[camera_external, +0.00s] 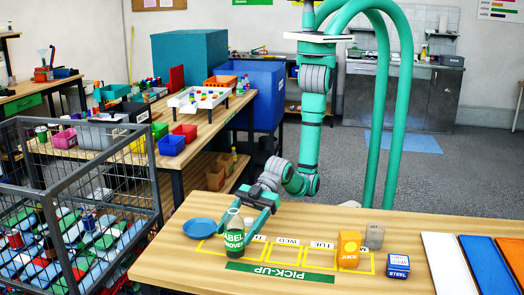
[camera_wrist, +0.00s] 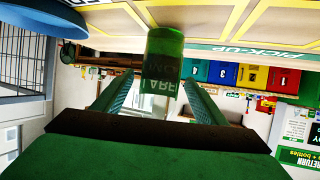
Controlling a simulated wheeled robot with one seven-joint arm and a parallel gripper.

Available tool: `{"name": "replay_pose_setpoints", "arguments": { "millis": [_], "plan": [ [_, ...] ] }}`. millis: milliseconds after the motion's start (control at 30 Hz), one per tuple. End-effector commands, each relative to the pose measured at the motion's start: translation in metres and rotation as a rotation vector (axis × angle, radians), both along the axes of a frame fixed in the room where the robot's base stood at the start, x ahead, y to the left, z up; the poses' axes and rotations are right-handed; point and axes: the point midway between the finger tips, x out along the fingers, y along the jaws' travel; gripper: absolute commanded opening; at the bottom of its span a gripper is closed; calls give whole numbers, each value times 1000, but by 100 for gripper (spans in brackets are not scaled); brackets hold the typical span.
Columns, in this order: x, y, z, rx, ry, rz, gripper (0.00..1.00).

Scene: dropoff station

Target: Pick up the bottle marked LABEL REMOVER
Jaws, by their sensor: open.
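The green bottle marked LABEL REMOVER (camera_external: 234,240) stands upright on the wooden pick-up table (camera_external: 400,268), near its front left in the external view. In the wrist view the picture is upside down and the bottle (camera_wrist: 163,65) shows between my two fingers. My gripper (camera_external: 250,212) is low over the table at the bottle, its jaws open, one finger on each side in the wrist view (camera_wrist: 155,95). I cannot tell whether a finger touches the bottle.
A blue plate (camera_external: 199,228) lies just left of the bottle. To the right stand an orange juice carton (camera_external: 348,249), a grey cup (camera_external: 374,236) and a blue STEEL box (camera_external: 398,266). Colored panels (camera_external: 450,262) lie at the right end. A wire cage (camera_external: 150,190) stands left of the table.

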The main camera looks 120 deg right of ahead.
Motion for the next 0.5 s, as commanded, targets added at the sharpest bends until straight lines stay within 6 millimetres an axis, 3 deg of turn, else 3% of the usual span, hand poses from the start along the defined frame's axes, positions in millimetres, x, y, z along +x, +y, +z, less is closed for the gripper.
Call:
{"name": "replay_pose_setpoints", "arguments": {
  "millis": [133,367,400,500],
  "plan": [
    [11,5,-5,0,0,0,66],
    [12,6,-6,0,0,0,66],
    [12,6,-6,0,0,0,63],
    [12,6,-6,0,0,0,39]
  ]
}}
